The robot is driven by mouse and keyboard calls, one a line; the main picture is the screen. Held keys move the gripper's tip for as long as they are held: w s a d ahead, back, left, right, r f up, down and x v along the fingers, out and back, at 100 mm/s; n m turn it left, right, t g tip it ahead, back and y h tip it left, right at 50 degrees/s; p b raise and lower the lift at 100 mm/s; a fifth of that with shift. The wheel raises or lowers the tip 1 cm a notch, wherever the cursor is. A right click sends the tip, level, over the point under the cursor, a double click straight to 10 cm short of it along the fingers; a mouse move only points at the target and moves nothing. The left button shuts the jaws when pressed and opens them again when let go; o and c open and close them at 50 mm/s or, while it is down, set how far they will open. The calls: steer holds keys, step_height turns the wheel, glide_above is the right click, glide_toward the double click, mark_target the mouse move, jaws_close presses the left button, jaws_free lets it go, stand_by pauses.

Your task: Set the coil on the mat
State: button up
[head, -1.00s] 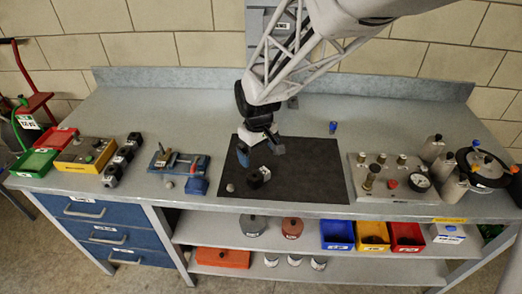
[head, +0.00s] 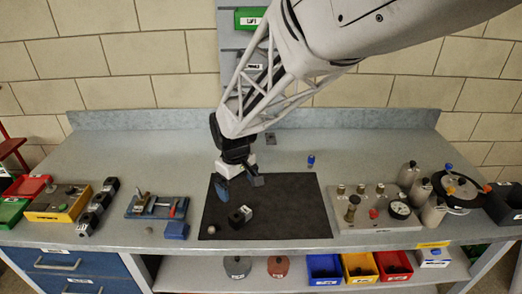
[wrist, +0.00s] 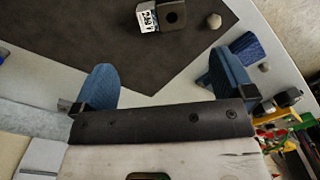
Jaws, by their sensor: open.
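The coil is a black block (head: 240,216) with a white label, lying on the dark mat (head: 290,205) near its front left. The mat (wrist: 75,40) fills the upper left there. My gripper (head: 240,185) is above the mat's left part, behind the coil and apart from it. In the wrist view its blue fingers (wrist: 165,88) are wide apart with nothing between them.
A small grey hex piece (head: 211,230) sits at the mat's front left corner. Left are a blue vise (head: 155,206), a row of black blocks (head: 97,208) and a yellow box (head: 60,204). Right stands a gauge panel (head: 375,212). The bench behind the mat is mostly clear.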

steer(key=s+d+r+m+t, duration=0.1)
steer(key=s+d+r+m, duration=0.1)
steer(key=s+d+r, duration=0.4)
steer(key=s+d+r+m, duration=0.2)
steer(key=s+d+r, duration=0.1)
steer(key=d, duration=0.5)
steer(key=s+d+r+m+t, duration=0.1)
steer(key=s+d+m, duration=0.1)
steer(key=s+d, duration=0.3)
steer(key=s+d+r+m, duration=0.2)
steer(key=s+d, duration=0.3)
steer(key=s, duration=0.4)
steer(key=shift+s+m+t, duration=0.35)
steer(key=shift+m+t, duration=0.05)
steer(key=shift+m, duration=0.2)
steer(key=shift+c, duration=0.2)
